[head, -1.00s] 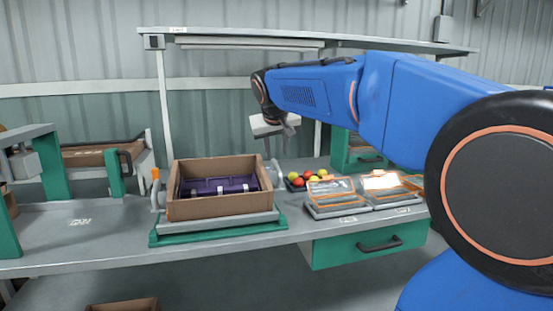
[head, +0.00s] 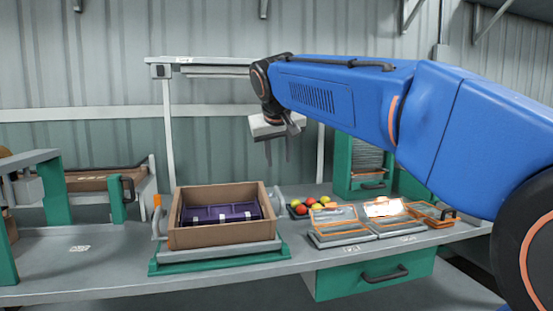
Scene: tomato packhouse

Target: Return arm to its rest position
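My gripper (head: 278,151) hangs from the end of my blue arm in the head view, pointing down above the back of the workbench. Its two thin fingers stand apart with a gap between them, and I see nothing held. It is above and behind the right side of a cardboard box (head: 222,237), clear of it. The box holds a purple crate (head: 217,213). My arm reaches in from the right and covers part of the wall and overhead shelf.
A tray of red and yellow tomatoes (head: 318,205) and orange-edged clear containers (head: 340,236) lie right of the box. A green cabinet (head: 362,165) stands behind. An overhead shelf (head: 215,60) spans above. The bench's left part (head: 95,262) is mostly bare.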

